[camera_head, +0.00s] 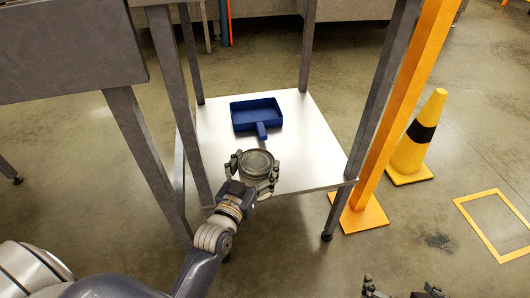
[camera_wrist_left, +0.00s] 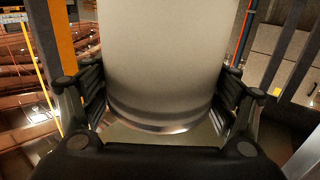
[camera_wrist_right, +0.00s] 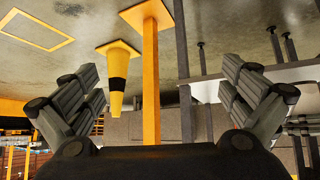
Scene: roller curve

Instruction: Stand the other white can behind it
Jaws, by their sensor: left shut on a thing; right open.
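My left gripper (camera_head: 257,178) is shut on a can (camera_head: 256,161), seen from above with a grey round top in the head view. In the left wrist view the can (camera_wrist_left: 170,55) is a large whitish cylinder between the fingers, with a shiny rim. The can is over the near part of a pale metal shelf (camera_head: 310,145); I cannot tell whether it touches the shelf. My right gripper (camera_head: 403,292) is open and empty at the bottom edge of the head view; its spread fingers show in the right wrist view (camera_wrist_right: 158,105). No second can is visible.
A blue tray (camera_head: 256,103) with a handle toward me lies on the shelf just behind the can. Grey legs frame the shelf. An orange post (camera_head: 398,110) and a yellow cone (camera_head: 414,145) stand to the right. The shelf's right side is bare.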

